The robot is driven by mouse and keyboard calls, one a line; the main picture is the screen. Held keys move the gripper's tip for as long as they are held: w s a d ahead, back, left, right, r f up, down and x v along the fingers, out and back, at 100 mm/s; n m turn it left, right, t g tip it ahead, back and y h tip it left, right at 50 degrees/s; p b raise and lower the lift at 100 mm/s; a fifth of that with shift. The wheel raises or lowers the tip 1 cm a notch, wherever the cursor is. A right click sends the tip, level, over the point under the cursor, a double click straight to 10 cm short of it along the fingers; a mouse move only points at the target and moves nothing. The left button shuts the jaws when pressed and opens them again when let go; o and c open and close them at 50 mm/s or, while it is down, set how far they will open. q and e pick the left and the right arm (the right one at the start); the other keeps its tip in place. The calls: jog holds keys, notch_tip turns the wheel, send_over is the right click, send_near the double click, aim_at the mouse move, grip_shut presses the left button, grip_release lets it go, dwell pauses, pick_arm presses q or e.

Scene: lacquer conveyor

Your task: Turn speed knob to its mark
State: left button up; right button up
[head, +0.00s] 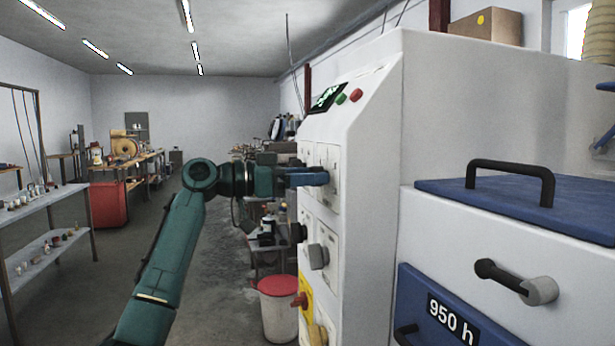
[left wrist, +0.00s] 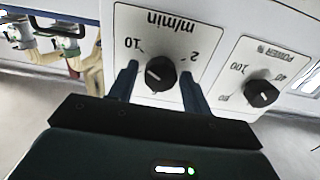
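The speed knob (left wrist: 160,74) is a round black knob on a white plate (left wrist: 153,22) lettered "m/min", which appears upside down in the left wrist view. The numbers 10 and 2 show on its scale. A pale line on the knob points to the left and slightly up, on the 10 side. My left gripper (head: 318,178) is at the panel's upper plates in the head view. Its blue fingers stand on either side of the knob with gaps showing. I cannot tell how deep they reach. The head view hides this knob. My right gripper is not in view.
A POWER knob (left wrist: 262,93) sits right beside in the wrist view. Below my gripper, the white cabinet (head: 370,130) carries a grey knob (head: 318,256) and a yellow plate (head: 305,292). A red-lidded bin (head: 279,310) stands at its foot. Open floor lies left.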

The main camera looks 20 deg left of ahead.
pick_arm(q)
jog(key=shift+o, duration=0.7)
jog(key=shift+a, duration=0.1)
jog(key=b+v, duration=0.2)
jog(key=v, duration=1.1)
jog(key=shift+s, duration=0.1)
